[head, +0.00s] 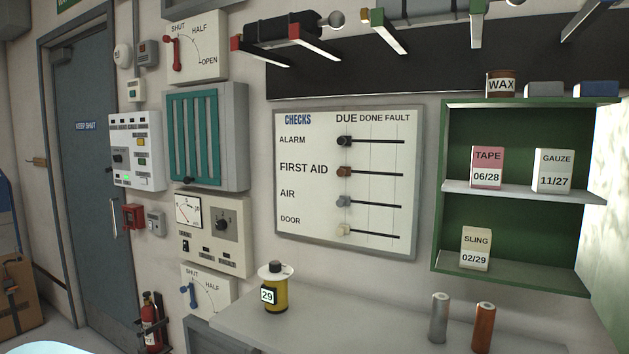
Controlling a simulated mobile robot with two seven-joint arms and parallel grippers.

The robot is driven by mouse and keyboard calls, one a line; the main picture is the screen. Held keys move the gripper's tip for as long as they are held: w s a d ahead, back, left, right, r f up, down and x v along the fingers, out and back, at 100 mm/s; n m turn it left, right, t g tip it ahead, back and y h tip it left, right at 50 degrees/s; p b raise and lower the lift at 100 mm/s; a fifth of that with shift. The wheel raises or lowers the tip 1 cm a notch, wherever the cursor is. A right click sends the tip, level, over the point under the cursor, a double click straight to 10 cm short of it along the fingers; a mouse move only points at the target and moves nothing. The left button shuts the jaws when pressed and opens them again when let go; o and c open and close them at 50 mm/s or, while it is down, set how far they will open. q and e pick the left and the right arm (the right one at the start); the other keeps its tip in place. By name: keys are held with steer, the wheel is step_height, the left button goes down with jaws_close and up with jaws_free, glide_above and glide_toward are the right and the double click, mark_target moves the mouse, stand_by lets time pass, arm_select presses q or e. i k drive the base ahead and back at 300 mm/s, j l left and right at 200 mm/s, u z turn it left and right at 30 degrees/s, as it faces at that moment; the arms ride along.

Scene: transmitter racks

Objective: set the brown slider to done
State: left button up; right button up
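The brown slider (344,171) is a small knob at the left end of its dark slot in the FIRST AID row, under the DUE heading. The white CHECKS board (309,218) hangs on the wall with columns DUE, DONE and FAULT. The black slider (344,140) in the ALARM row, the grey slider (343,201) in the AIR row and the cream slider (343,230) in the DOOR row also sit under DUE. Neither of my grippers shows in the head view. Nothing covers the board.
A grey counter (350,327) below the board carries a yellow canister (275,289), a silver cylinder (439,317) and a copper one (484,327). A green cabinet (516,284) is to the right. Brackets (317,43) jut out above. Electrical panels (240,137) are to the left.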

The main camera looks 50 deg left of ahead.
mark_target(343, 170)
steer(key=u, duration=1.45)
steer(key=i+l+u, duration=0.1)
steer(key=u, duration=0.25)
steer(key=i+l, duration=0.25)
steer(key=i, duration=0.1)
